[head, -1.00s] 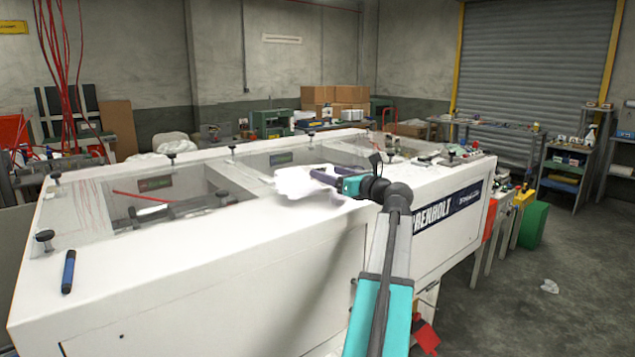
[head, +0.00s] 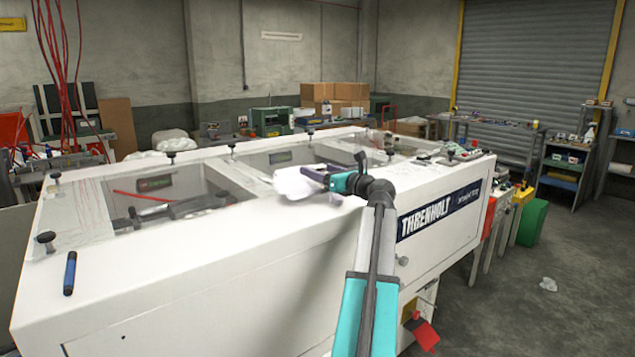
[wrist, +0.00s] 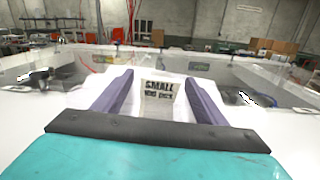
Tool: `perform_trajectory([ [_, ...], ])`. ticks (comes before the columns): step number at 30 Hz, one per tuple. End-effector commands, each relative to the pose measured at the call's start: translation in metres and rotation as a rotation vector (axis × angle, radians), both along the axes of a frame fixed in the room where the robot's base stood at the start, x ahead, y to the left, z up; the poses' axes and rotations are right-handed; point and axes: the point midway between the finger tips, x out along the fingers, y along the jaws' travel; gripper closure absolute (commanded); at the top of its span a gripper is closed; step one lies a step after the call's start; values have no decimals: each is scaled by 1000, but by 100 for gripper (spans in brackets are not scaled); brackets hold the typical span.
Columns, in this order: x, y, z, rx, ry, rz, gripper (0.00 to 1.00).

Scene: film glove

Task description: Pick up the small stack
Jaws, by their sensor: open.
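My gripper (wrist: 158,92) is open, with one purple finger to the left of the label and one to the right. In the head view my gripper (head: 312,178) reaches left over the machine top, its fingers at the white bundle. I cannot tell whether the fingers touch the stack.
Clear covers with black knobs (head: 46,238) lie along the machine top. A red-tagged part (head: 422,334) hangs by the machine's front side. Cardboard boxes (head: 335,93) stand at the back.

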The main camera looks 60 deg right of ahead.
Motion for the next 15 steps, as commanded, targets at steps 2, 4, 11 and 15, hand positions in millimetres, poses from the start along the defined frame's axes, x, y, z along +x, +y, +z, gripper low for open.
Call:
perform_trajectory([
  [2, 0, 0, 0, 0, 0, 0, 34],
  [4, 0, 0, 0, 0, 0, 1, 39],
  [11, 0, 0, 0, 0, 0, 1, 78],
  [15, 0, 1, 0, 0, -1, 1, 84],
])
